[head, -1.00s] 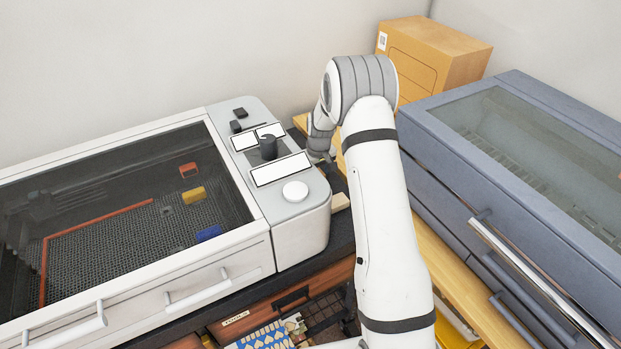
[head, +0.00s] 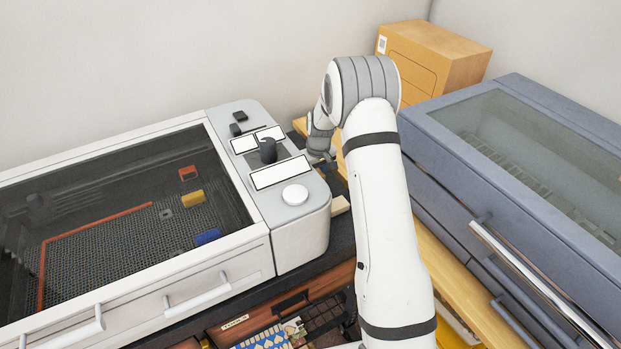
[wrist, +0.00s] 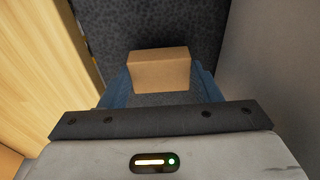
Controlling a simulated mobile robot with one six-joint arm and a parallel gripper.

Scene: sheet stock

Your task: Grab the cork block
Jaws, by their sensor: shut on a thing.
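The cork block (wrist: 158,73), a plain tan-brown box shape, sits between the two blue fingers of my gripper (wrist: 160,68) in the wrist view. The fingers are shut on its left and right sides. Dark speckled surface shows beyond and below the block; I cannot tell whether the block touches it.
The white-framed machine (head: 262,235) with a dark window stands left. A blue-grey cabinet (head: 440,180) stands right and an orange-tan box (head: 430,50) behind. A small pale block (head: 340,205) lies beside the machine's end. Light wood (wrist: 45,60) runs close left of my gripper.

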